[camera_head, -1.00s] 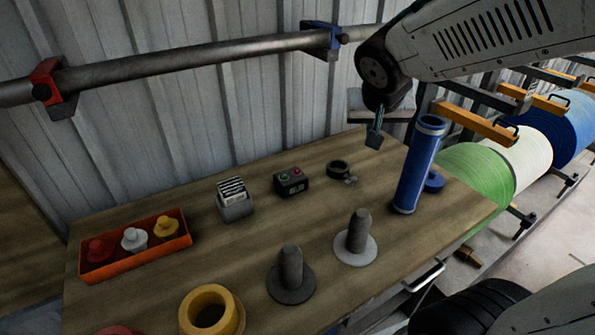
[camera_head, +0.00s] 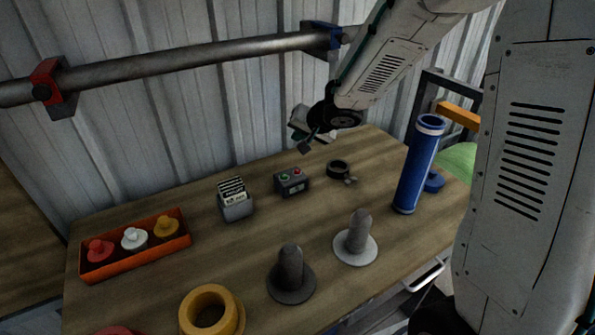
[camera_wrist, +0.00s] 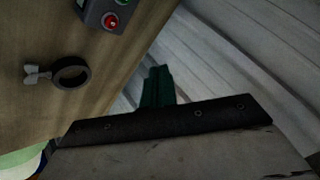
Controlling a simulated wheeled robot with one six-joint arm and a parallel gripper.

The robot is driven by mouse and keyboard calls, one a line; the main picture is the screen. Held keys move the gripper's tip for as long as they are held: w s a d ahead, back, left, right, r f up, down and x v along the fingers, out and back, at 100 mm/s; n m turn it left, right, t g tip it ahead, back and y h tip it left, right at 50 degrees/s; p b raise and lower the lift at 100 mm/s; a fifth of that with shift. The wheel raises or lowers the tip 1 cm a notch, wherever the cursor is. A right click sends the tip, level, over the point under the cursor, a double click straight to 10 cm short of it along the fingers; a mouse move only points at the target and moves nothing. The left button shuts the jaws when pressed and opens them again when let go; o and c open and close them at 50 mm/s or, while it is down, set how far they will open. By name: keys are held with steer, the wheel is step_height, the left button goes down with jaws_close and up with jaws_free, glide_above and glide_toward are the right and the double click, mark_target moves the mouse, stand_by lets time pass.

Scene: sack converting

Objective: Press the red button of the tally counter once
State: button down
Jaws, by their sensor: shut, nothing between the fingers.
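The tally counter (camera_head: 291,185) is a small dark box with a display on its front, standing on the wooden table toward the back. In the wrist view the red button (camera_wrist: 111,22) shows at the top, with the counter partly cut off by the frame edge. My gripper (camera_head: 305,148) is above and behind the counter, near the wall, apart from it. Its dark green fingers (camera_wrist: 157,86) are together and empty in the wrist view.
A black ring clamp (camera_head: 338,168) lies right of the counter, and a card holder (camera_head: 235,206) stands left. A tall blue tube (camera_head: 417,165) stands farther right.

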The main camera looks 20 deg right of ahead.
mark_target(297, 171)
steer(key=shift+f, duration=0.1)
steer(key=shift+f, duration=4.3)
steer(key=shift+f, duration=0.4)
steer(key=shift+f, duration=0.45)
steer(key=shift+r, duration=0.85)
steer(key=shift+r, duration=0.1)
